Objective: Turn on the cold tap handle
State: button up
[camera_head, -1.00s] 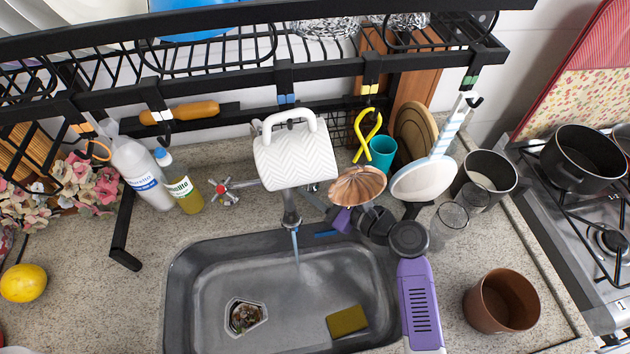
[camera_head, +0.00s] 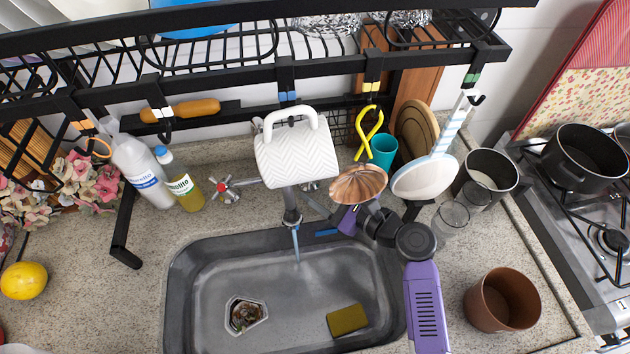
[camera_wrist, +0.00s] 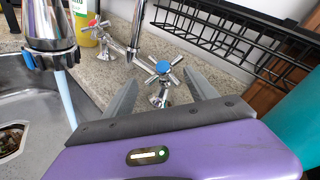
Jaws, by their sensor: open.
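The cold tap handle (camera_wrist: 162,68) is a chrome cross with a blue centre. In the wrist view it stands between and just beyond the fingertips of my gripper (camera_wrist: 162,84), which is open and empty. I cannot tell whether a finger touches it. In the head view only a small part of the handle (camera_head: 310,186) shows below the hanging white mug. The purple body of my gripper (camera_head: 347,219) is partly under a copper-coloured hanging thing. The chrome spout (camera_head: 291,212) has a thin bluish stream running from it into the sink (camera_head: 180,290).
The red-centred tap handle (camera_head: 226,189) is left of the spout. The white mug (camera_head: 297,155), copper-coloured thing (camera_head: 358,184) and white pan (camera_head: 425,178) hang from the black rack (camera_head: 230,83) close above my gripper. Glasses (camera_head: 450,219) stand right of my arm.

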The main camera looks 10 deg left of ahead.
jog(key=f+v, duration=0.1)
jog(key=v, duration=0.5)
jog(key=shift+s+r+b, duration=0.2)
jog(key=shift+r+b, duration=0.15)
jog(key=shift+r, duration=0.15)
jog(key=shift+d, duration=0.1)
